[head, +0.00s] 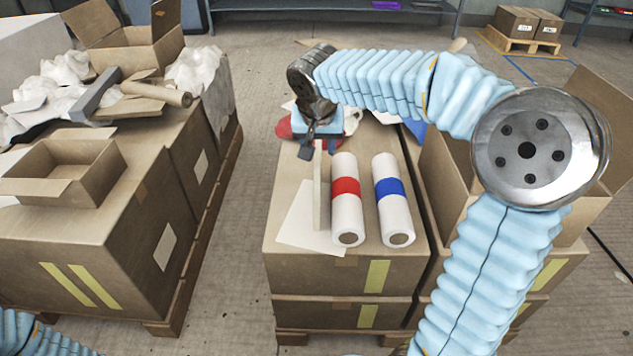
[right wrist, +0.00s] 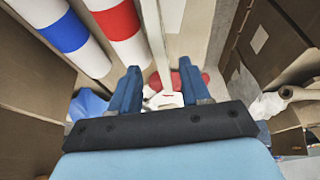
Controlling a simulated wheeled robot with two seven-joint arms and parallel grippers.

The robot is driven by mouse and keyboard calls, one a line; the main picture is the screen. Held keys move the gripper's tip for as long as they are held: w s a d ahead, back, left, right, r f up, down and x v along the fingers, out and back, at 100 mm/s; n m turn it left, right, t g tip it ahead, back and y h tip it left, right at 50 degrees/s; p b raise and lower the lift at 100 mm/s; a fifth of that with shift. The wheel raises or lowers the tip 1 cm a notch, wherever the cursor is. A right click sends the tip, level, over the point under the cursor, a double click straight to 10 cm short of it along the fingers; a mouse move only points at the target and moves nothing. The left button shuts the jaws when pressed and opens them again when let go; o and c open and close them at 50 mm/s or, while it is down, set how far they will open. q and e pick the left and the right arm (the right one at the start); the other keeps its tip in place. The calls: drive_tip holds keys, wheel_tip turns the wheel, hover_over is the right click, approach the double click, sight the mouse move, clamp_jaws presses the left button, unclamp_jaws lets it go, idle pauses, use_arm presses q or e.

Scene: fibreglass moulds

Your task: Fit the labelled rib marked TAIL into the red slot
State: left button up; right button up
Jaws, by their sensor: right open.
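A thin pale board (head: 318,190), perhaps a rib, stands on edge on the middle carton, left of a white roll with a red band (head: 346,190). I can read no TAIL label on it. My right gripper (head: 320,148) is above the far end of this board. In the right wrist view its two blue fingers (right wrist: 160,72) are apart, and the board's narrow edge (right wrist: 153,35) runs up between them. I cannot tell whether a finger touches it. I can make out no red slot. My left gripper is out of view; only its blue sleeve shows at lower left.
A white roll with a blue band (head: 393,190) lies right of the red-banded one. A white sheet (head: 298,222) lies under the board. Red cloth (head: 284,129) lies behind. Left cartons carry an open box (head: 66,172) and crumpled paper. A floor aisle (head: 235,230) separates the stacks.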

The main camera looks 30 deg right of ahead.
sight(318, 154)
drive_tip(key=x, duration=0.8)
drive_tip(key=shift+w+d, duration=0.15)
drive_tip(key=shift+w, duration=0.1)
clamp_jaws()
